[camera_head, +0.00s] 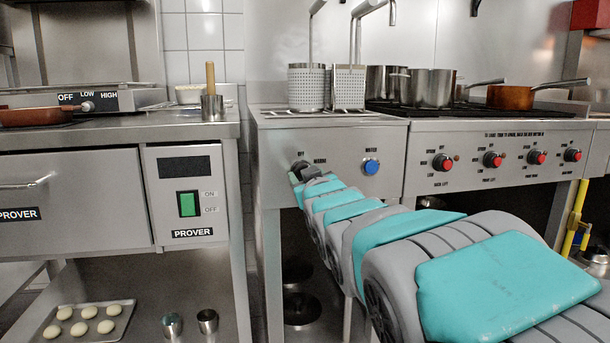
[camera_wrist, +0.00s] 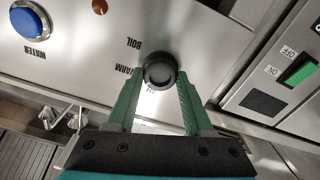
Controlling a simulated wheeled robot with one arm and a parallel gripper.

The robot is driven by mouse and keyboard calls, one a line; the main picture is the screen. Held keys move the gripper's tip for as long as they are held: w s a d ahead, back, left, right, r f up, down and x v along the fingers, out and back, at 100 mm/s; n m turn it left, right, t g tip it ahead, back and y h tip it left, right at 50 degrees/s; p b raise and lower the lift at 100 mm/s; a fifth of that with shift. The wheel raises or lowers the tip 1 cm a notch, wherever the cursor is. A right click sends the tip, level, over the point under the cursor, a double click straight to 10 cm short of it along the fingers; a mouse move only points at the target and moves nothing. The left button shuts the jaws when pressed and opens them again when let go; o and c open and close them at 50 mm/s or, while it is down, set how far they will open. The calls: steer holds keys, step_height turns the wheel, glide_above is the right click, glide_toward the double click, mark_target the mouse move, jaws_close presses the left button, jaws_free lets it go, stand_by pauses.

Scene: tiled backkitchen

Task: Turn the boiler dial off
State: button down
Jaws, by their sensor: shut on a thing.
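The boiler dial (camera_wrist: 160,70) is a round black knob on the steel boiler front. It sits between the two green fingers of my gripper (camera_wrist: 160,78) in the wrist view, and the fingers are shut on its sides. In the head view, my gripper (camera_head: 301,174) reaches the boiler panel (camera_head: 334,181) at its left part, just below the word OFF. The dial is mostly hidden there. In the wrist view, BOIL and WARM show upside down beside the dial, and another label is partly covered. I cannot tell which mark the dial points to.
The blue water button (camera_head: 371,166) is right of the dial. The stove knobs (camera_head: 442,162) are farther right. The prover panel (camera_head: 188,178) with its green switch (camera_head: 188,204) stands at left, across a narrow gap. Wire baskets (camera_head: 307,87) sit above the dial.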

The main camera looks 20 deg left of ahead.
steer(key=shift+f+n+p, duration=0.1)
steer(key=shift+n+p, duration=0.9)
steer(key=shift+n, duration=2.9)
steer(key=shift+c, duration=1.4)
jaws_free()
